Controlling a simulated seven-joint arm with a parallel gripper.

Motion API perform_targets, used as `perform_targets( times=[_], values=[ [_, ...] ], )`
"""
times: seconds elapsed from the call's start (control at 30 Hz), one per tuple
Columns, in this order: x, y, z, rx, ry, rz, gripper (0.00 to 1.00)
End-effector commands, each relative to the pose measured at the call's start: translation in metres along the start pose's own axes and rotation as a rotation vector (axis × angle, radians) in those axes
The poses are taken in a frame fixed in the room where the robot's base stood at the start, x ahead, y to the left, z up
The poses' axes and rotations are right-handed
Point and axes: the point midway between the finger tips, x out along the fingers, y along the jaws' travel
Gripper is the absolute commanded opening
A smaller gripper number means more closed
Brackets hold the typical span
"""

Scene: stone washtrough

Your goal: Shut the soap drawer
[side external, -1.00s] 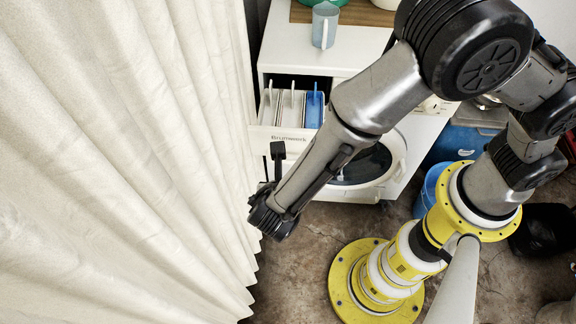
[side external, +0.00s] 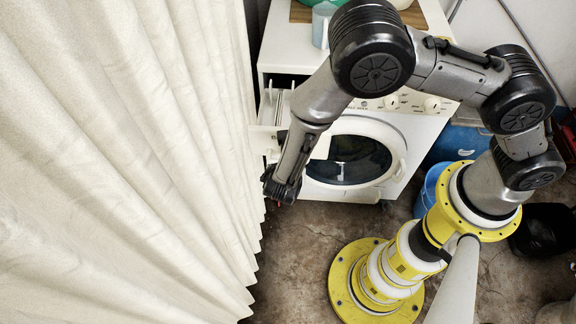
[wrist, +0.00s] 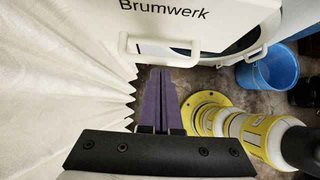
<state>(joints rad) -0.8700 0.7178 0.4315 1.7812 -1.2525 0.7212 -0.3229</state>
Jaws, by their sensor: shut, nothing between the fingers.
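The soap drawer (side external: 268,112) is pulled out from the upper left of the white washing machine (side external: 400,125). Some of its compartment dividers show, and my arm hides the rest. In the wrist view its white front with the lettering "Brumwerk" (wrist: 163,10) is at the top, with a white bar handle (wrist: 160,62) below the lettering. My gripper (wrist: 161,72) is shut and empty. Its fingertips point at the handle and appear just short of it; I cannot tell whether they touch.
A cream curtain (side external: 130,150) hangs close along the left of the gripper. The round machine door (side external: 350,160) is below and right of the drawer. A blue bucket (wrist: 268,68) stands on the floor at right. A cup (side external: 322,22) stands on top of the machine.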

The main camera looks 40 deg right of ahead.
Motion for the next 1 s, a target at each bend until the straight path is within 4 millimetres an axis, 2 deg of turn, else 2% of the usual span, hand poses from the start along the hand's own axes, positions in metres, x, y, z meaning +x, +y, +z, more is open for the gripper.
perform_targets(
  times=[0.57, 0.77, 1.0],
  values=[
    [0.006, 0.0, 0.007, 0.002, 0.0, -0.001, 0.0],
    [0.022, 0.0, 0.027, 0.005, -0.001, -0.001, 0.0],
    [0.057, -0.002, 0.07, 0.008, 0.0, -0.004, 0.0]
  ],
)
